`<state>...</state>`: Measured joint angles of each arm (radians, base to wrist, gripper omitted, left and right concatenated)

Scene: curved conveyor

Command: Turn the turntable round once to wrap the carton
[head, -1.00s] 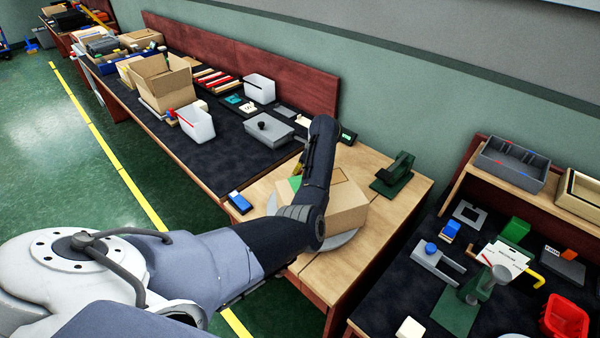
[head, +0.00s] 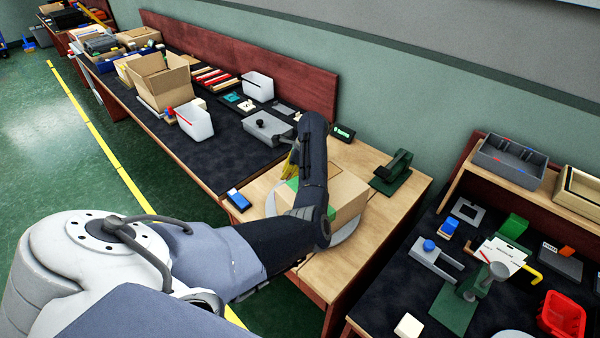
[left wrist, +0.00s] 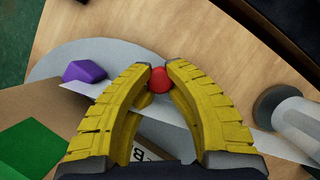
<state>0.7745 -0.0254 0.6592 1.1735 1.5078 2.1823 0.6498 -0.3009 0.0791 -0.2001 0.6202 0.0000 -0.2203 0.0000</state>
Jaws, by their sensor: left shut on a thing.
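The brown carton (head: 347,193) stands on the round grey turntable (head: 347,234) on the wooden bench, partly hidden behind my left arm. The turntable's grey disc also shows in the left wrist view (left wrist: 110,52), with the carton's edge (left wrist: 60,108) and a green patch (left wrist: 30,148) at left. My left gripper (head: 291,160) has yellow fingers, and in the left wrist view (left wrist: 160,75) they are shut on a small red knob (left wrist: 160,80). A purple block (left wrist: 84,71) lies left of the fingers. A pale strip (left wrist: 270,145) passes behind them. My right gripper is not in view.
A pale cylinder with a grey end (left wrist: 290,112) stands right of the fingers. A dark green tape dispenser (head: 393,172) stands right of the carton, and a blue device (head: 238,200) lies left. The neighbouring benches hold many items.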

